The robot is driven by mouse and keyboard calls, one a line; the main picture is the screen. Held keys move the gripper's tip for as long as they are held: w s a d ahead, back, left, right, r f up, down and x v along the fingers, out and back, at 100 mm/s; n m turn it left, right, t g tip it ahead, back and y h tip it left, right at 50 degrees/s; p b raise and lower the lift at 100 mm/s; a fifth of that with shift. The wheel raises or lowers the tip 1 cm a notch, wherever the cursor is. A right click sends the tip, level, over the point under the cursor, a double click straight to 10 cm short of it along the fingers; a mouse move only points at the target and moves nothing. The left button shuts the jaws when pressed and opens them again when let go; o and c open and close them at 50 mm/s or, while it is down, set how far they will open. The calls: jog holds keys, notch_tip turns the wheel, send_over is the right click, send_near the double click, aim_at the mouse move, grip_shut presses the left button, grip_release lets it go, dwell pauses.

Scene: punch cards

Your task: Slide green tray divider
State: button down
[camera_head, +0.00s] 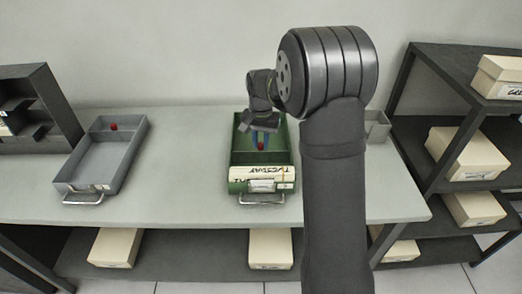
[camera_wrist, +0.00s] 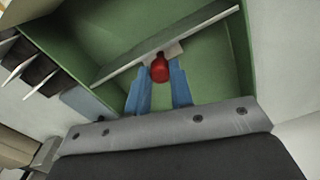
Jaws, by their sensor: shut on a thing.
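The green tray (camera_head: 235,160) stands on the bench near the middle, with a cream card block marked "TUESDAY" (camera_head: 262,173) at its front end. Its grey divider (camera_wrist: 135,60) crosses the tray and carries a red knob (camera_wrist: 160,68). The knob also shows in the head view (camera_head: 261,146). My gripper (camera_wrist: 160,85) reaches down into the tray, and its blue fingers are shut on the red knob, one on each side. In the head view my arm and wrist hide part of the tray's back end.
A grey tray (camera_head: 90,165) with its own red knob stands at the left of the bench. A dark pigeonhole rack (camera_head: 45,95) is at the far left. A shelf unit with cream boxes (camera_head: 470,155) stands at the right. The bench between the trays is clear.

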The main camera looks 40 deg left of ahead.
aim_at(261, 142)
jog(key=shift+w+a, duration=0.25)
jog(key=c, duration=1.3)
grip_release()
jog(key=shift+o, duration=0.2)
notch_tip(261, 142, up, 18)
jog(key=shift+f, duration=0.25)
